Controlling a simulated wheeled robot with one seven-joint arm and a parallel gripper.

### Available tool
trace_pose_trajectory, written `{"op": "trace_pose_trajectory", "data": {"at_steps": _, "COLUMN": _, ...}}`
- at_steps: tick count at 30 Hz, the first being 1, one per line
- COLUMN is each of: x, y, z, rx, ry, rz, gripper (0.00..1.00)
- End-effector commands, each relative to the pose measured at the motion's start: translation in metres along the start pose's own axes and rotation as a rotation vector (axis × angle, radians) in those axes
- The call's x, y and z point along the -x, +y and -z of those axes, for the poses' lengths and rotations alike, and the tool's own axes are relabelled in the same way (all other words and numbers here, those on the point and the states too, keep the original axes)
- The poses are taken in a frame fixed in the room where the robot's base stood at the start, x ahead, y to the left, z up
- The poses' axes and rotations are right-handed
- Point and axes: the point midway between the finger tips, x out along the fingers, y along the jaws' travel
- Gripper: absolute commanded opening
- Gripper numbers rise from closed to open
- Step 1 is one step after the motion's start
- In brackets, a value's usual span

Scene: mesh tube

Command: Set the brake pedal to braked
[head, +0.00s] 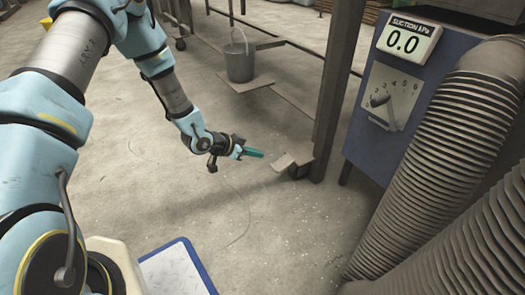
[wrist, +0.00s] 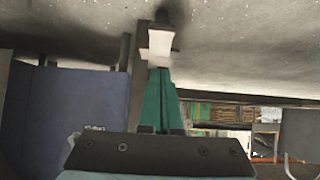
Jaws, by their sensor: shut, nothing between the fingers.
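The brake pedal (head: 287,161) is a small pale plate at the foot of a dark post, seen right of centre in the head view. It sticks out to the left, close above the floor, and looks tilted. My gripper (head: 261,154) is shut and empty, its teal fingers pointing at the pedal from the left, with a small gap in the head view. In the wrist view, the pale pedal (wrist: 160,42) lies straight past the tips of my shut fingers (wrist: 160,72). Whether they touch it cannot be told there.
A dark post (head: 336,80) rises behind the pedal. Right of it stand a blue cabinet (head: 360,145) with a dial (head: 390,96), a display reading 0.0 (head: 408,40), and thick ribbed hoses (head: 445,130). A bucket (head: 240,62) sits on a low shelf behind. The floor left of the pedal is clear.

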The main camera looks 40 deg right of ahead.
Motion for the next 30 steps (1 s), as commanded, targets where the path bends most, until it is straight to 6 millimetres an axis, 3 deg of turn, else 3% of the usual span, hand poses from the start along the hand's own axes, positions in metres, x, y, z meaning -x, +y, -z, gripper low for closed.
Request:
{"op": "trace_pose_trajectory", "data": {"at_steps": 3, "x": 0.028, "y": -0.001, "z": -0.002, "rx": 0.001, "ry": -0.001, "rz": 0.002, "gripper": 0.0}}
{"op": "trace_pose_trajectory", "data": {"at_steps": 9, "x": 0.053, "y": -0.001, "z": -0.009, "rx": 0.0, "ry": 0.0, "rz": 0.002, "gripper": 0.0}}
{"op": "trace_pose_trajectory", "data": {"at_steps": 30, "x": 0.06, "y": -0.001, "z": -0.011, "rx": 0.0, "ry": -0.001, "rz": 0.003, "gripper": 0.0}}
